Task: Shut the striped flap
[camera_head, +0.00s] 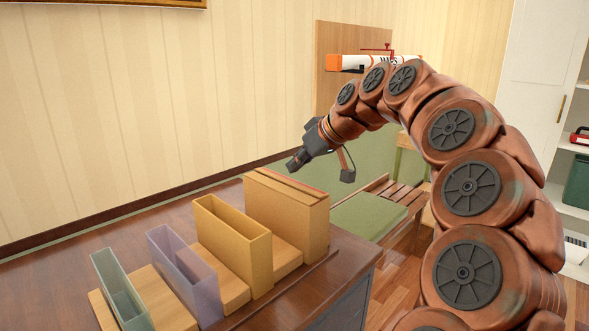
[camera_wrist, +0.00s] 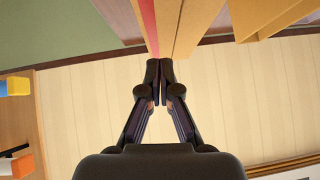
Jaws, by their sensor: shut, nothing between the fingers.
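The tall wooden box (camera_head: 288,222) stands at the right end of a row of bins on the dark desk. Its top carries a flap with a red stripe (camera_head: 285,180), lying about flat; I cannot tell whether it is fully down. The red stripe also shows in the wrist view (camera_wrist: 147,22), just beyond the fingertips. My gripper (camera_head: 293,164) is shut and empty, above the box's far left top corner. In the wrist view my gripper (camera_wrist: 159,66) has its fingertips together near the box's edge; I cannot tell if they touch it.
An open yellow bin (camera_head: 232,240), a purple bin (camera_head: 183,275) and a greenish bin (camera_head: 120,290) stand on stepped wood to the left. The striped wall (camera_head: 110,110) rises behind. A slatted bench (camera_head: 385,195) is beyond the desk. White shelves (camera_head: 572,190) stand at the right.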

